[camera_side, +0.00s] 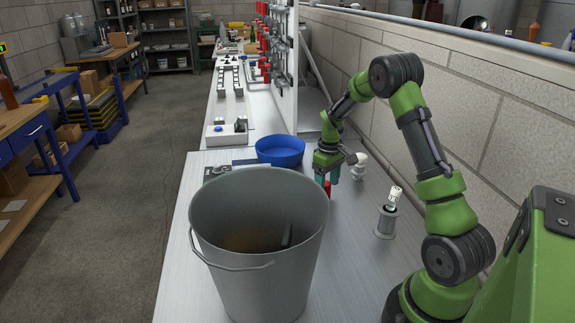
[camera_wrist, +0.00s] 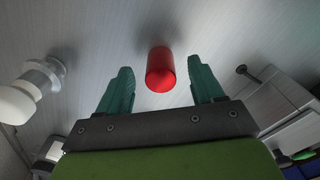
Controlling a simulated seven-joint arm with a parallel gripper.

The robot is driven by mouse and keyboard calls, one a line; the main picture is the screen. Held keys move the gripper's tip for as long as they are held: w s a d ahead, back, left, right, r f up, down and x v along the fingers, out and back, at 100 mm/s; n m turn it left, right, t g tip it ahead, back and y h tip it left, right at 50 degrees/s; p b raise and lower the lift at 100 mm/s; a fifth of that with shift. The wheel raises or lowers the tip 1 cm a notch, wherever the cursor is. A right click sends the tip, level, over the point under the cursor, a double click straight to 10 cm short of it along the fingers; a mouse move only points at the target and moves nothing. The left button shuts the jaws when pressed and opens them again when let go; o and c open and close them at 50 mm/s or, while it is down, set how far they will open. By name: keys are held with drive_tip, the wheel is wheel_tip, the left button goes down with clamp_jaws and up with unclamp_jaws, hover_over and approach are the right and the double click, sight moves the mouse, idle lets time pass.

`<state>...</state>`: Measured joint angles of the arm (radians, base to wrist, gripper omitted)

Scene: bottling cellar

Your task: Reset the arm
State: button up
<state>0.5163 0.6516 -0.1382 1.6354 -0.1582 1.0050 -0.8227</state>
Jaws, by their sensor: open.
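My green arm reaches over the metal bench, with my gripper (camera_side: 328,178) low near the blue bowl. In the wrist view my gripper (camera_wrist: 163,88) shows two teal fingers spread wide apart, with nothing held between them. A small red cylinder (camera_wrist: 160,70) lies on or stands at the bench surface, between and just beyond the fingertips. In the side view the red cylinder (camera_side: 327,189) is mostly hidden by the fingers. I cannot tell how far the fingertips are above the bench.
A large grey bucket (camera_side: 230,200) stands at the front of the bench. The blue bowl (camera_side: 281,151) is behind it. A white fitting (camera_side: 359,166) stands right of my gripper, and a metal holder with a white-topped piece (camera_side: 388,220) is nearer. A block wall borders the right.

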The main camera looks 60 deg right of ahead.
wheel_tip(320, 180, down, 3)
drive_tip(key=shift+f, duration=0.1)
wheel_tip(320, 180, up, 12)
drive_tip(key=shift+f, duration=0.25)
wheel_tip(320, 180, down, 12)
drive_tip(key=shift+r, duration=0.1)
wheel_tip(320, 180, up, 4)
drive_tip(key=shift+r, duration=0.1)
drive_tip(key=s+a, duration=0.3)
drive_tip(key=s, duration=0.1)
drive_tip(key=s+a+r, duration=0.1)
drive_tip(key=s+a, duration=0.2)
drive_tip(key=s, duration=0.1)
drive_tip(key=s+a, duration=0.3)
drive_tip(key=s, duration=0.1)
drive_tip(key=shift+s+r, duration=0.25)
drive_tip(key=shift+s, duration=0.05)
drive_tip(key=w+a+r, duration=0.5)
drive_tip(key=w+a, duration=0.1)
drive_tip(key=w, duration=0.1)
drive_tip(key=f, duration=1)
drive_tip(key=shift+s+d, duration=0.1)
drive_tip(key=shift+d, duration=0.3)
drive_tip(key=shift+r, duration=0.35)
drive_tip(key=shift+s+d+r, duration=0.15)
drive_tip(key=shift+r, duration=1.95)
